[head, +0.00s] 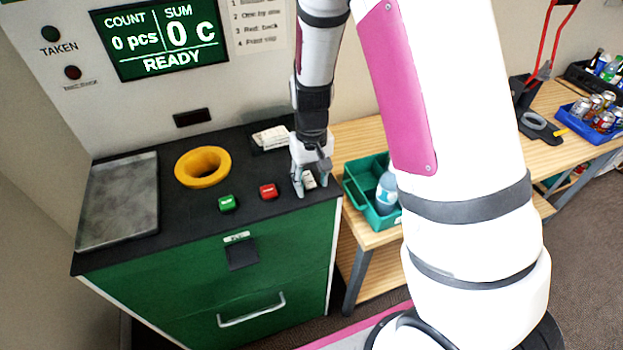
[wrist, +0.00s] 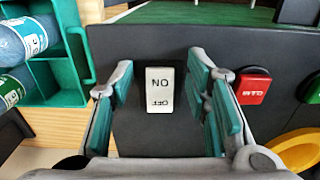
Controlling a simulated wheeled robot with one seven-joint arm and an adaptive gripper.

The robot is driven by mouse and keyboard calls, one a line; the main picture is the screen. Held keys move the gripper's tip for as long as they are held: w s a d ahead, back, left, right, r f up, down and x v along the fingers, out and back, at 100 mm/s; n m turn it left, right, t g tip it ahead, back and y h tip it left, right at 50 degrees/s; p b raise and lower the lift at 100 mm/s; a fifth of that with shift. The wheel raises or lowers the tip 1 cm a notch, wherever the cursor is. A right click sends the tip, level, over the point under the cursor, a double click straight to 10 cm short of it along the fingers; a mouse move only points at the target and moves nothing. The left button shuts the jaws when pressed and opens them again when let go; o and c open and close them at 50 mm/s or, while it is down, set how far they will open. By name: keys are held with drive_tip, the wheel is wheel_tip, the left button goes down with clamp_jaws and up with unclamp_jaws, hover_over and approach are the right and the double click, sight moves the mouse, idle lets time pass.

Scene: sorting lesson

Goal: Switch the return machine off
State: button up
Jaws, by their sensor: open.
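The return machine (head: 180,300) is a green cabinet with a black top and a lit screen (head: 165,42) reading "COUNT 0 pcs, SUM 0 C, READY". Its white rocker switch (wrist: 159,90), marked ON and OFF, sits on the black top near the right edge. In the wrist view the ON half lies farther up and the OFF half, upside down, nearer the bottom. My gripper (head: 311,186) is open and empty over the switch, one finger on each side with gaps. In the head view the gripper partly hides the switch. I cannot tell which half is pressed in.
A red button (head: 268,191), a green button (head: 227,204) and a yellow ring (head: 203,167) are on the top, with a grey metal plate (head: 118,200) at left. A green crate (head: 360,188) with bottles stands on the wooden table at right. A blue crate (head: 582,112) holds cans.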

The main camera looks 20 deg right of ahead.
clamp_jaws()
drive_tip(key=shift+w, duration=0.1)
drive_tip(key=shift+w+g+b, duration=0.35)
drive_tip(key=shift+g+b, duration=0.55)
drive_tip(key=shift+r+g+b, duration=0.3)
drive_tip(key=shift+g+b, duration=0.35)
drive_tip(key=shift+g, duration=0.15)
unclamp_jaws()
